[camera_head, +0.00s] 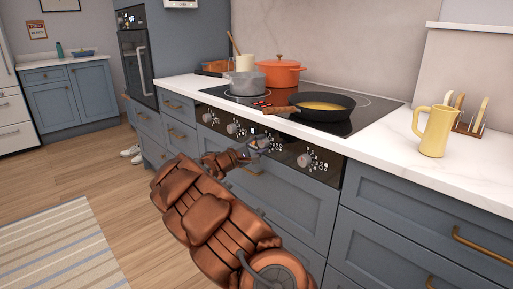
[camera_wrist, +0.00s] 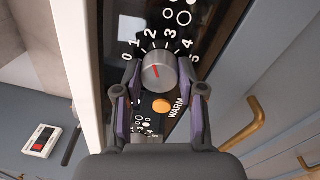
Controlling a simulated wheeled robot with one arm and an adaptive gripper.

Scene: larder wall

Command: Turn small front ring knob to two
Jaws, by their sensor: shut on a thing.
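In the wrist view a round silver knob (camera_wrist: 158,73) with a red pointer line sits on a black panel. White numbers from 0 to 5 arc above it. The red line points up and slightly left, roughly toward the 2. My gripper (camera_wrist: 158,91) has one finger on each side of the knob and is shut on it. White ring symbols (camera_wrist: 178,16) show above the numbers, partly cut off by the frame. In the head view my gripper (camera_head: 250,148) is at a knob (camera_head: 263,141) right of the middle of the cooker's front panel, partly covering it.
Other knobs stand left (camera_head: 232,128) and right (camera_head: 304,160) of the gripped one. An orange WARM lamp (camera_wrist: 162,105) lies just below it. A frying pan (camera_head: 322,111) has its wooden handle (camera_head: 281,110) over the hob's front edge. Drawer handles (camera_head: 483,245) stick out below the worktop.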

